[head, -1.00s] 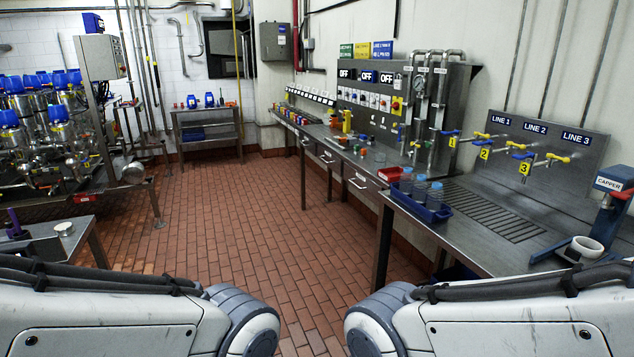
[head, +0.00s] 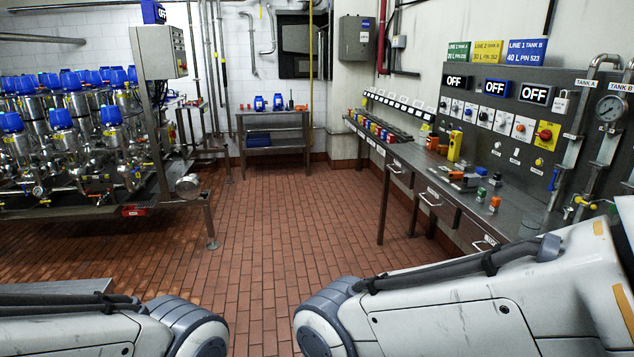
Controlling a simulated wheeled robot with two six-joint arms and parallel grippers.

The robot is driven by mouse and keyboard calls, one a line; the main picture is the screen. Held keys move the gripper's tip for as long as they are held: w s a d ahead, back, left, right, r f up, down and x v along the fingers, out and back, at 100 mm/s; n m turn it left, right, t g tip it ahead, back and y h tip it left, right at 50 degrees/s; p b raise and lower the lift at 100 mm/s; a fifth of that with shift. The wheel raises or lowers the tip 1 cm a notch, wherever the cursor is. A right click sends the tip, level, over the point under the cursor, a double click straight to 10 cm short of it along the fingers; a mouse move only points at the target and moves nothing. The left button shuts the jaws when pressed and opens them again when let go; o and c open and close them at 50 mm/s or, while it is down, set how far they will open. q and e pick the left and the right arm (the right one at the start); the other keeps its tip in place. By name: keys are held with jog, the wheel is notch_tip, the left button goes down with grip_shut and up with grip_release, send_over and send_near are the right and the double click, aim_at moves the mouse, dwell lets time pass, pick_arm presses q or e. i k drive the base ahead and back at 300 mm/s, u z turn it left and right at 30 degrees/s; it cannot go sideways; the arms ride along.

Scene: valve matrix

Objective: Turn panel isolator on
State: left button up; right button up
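A steel control panel (head: 572,112) stands at the back of the bench on the right. A red rotary knob on a yellow plate (head: 546,133), which looks like the isolator, sits at the right end of its row of switches. Its exact handle angle is too small to tell. Above the row, three dark displays, one of them the left display (head: 455,82), read OFF. My two arms show at the bottom left and bottom right, well short of the panel in the picture. Neither of my grippers is in view.
The steel bench (head: 430,187) with drawers runs along the right wall and carries a yellow device (head: 455,146) and small parts. A machine with blue-capped units (head: 62,130) fills the left. A grey wall box (head: 357,38) hangs at the back. The tiled floor (head: 270,220) between is clear.

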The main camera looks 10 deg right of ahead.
aim_at(546, 135)
jog(key=z, duration=0.15)
jog(key=i, duration=1.95)
jog(key=z, duration=0.8)
jog(key=i, duration=1.4)
jog(key=z, duration=0.4)
